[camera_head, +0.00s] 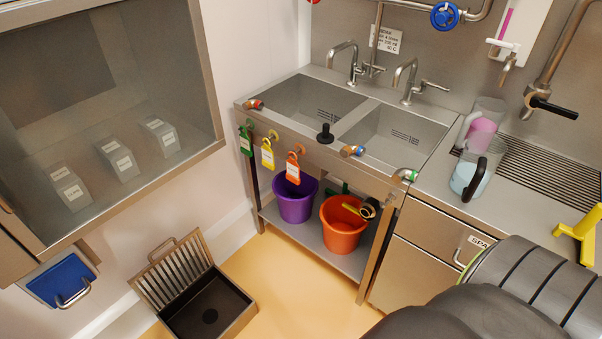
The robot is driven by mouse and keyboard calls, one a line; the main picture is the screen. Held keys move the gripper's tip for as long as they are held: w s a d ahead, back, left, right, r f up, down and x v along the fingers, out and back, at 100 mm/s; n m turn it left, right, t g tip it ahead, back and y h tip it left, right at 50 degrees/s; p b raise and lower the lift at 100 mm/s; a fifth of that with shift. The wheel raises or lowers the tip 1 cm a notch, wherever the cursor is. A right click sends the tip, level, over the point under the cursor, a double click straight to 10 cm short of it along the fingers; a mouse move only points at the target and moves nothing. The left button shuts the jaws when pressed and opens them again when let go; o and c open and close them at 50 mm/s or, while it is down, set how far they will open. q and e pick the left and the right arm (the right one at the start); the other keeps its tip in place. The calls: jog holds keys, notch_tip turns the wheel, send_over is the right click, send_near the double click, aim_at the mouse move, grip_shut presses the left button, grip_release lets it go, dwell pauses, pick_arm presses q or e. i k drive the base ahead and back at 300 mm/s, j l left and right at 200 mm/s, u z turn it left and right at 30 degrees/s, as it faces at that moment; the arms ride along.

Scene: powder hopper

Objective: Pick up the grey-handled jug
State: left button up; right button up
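Two clear jugs stand upright on the steel counter right of the sinks. The rear jug (486,117) holds something pink, and its handle side looks grey. The front jug (463,177) holds something pale blue and has a black handle facing right and forward. The front jug partly overlaps the rear one in the picture. No gripper is in view. Dark rounded links of my own arm fill the lower right corner, and they are apart from the jugs in the picture.
A double sink (346,112) with taps lies left of the jugs. A ribbed drainboard (545,168) and a yellow stand (581,232) are to the right. Purple (294,202) and orange (342,233) buckets sit on the shelf below. An open floor drain (207,308) lies lower left.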

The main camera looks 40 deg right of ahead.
aim_at(487, 113)
jog(key=z, duration=2.25)
